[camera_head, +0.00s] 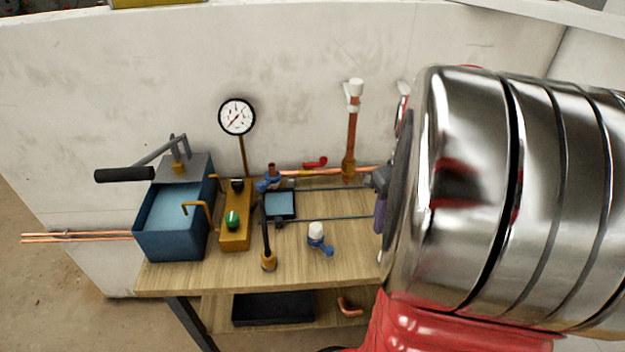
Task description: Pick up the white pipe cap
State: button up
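Two white pieces could be the white pipe cap, and I cannot tell which it is. One is a small rounded white piece (316,230) on a blue-handled fitting (322,246) at the front middle of the bench. The other is a white fitting (355,88) on top of an upright copper pipe (351,135) by the wall. My chrome and red arm fills the right side of the view.
The wooden bench (180,277) holds a blue tank with a black-handled lever (170,242), a yellow block with a green knob (235,238), a round gauge (237,117), a small blue tray (280,206) and a dark upright rod (265,235). Bare wood lies right of the blue-handled fitting.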

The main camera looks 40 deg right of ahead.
jog(key=shift+s+d+f, duration=0.15)
jog(key=shift+s+d, duration=0.1)
jog(key=shift+d, duration=0.05)
notch_tip(320, 180, down, 9)
jog(key=shift+r, duration=0.2)
dwell(0.4)
jog(key=shift+w+d+f, duration=0.1)
jog(key=shift+w+f, duration=0.05)
jog(key=shift+f, duration=1.15)
jog(key=shift+w+d+f, duration=0.1)
jog(key=shift+w+f, duration=0.05)
jog(key=shift+f, duration=1.15)
jog(key=shift+c, duration=0.3)
